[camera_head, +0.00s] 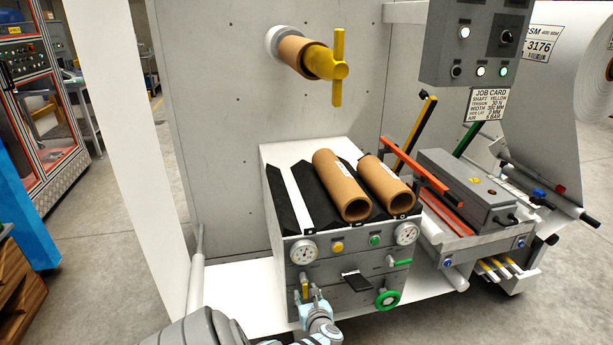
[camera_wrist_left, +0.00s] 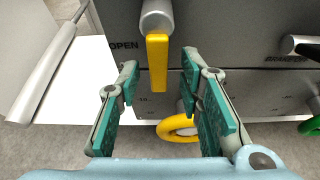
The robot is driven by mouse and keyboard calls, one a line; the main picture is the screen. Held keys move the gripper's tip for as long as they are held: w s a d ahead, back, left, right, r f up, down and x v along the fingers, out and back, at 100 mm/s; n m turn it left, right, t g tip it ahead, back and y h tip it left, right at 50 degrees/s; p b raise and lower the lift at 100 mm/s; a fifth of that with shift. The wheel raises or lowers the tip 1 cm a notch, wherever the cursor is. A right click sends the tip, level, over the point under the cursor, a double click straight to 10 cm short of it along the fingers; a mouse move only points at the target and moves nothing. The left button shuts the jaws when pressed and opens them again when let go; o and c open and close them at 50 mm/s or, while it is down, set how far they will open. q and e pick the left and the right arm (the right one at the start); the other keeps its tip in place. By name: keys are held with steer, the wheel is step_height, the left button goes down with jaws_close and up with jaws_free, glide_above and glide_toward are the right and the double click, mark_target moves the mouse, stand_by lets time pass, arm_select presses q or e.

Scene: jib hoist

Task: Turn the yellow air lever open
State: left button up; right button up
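The yellow air lever (camera_head: 304,287) hangs straight down on the left of the grey cabinet's front. In the left wrist view the lever (camera_wrist_left: 157,62) points down from a grey round pivot, with the word OPEN printed to its left. My left gripper (camera_head: 314,292) is at the lever. In the left wrist view its green-padded fingers (camera_wrist_left: 160,82) are open, one on each side of the lever, with gaps showing on both sides. No contact shows. My right gripper is not in view.
A yellow ring-shaped wheel (camera_wrist_left: 178,129) sits below the lever. A grey bar (camera_head: 196,270) stands left. Cardboard tubes (camera_head: 342,186) lie on top.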

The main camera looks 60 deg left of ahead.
arm_select(q)
steer(key=v, duration=1.2)
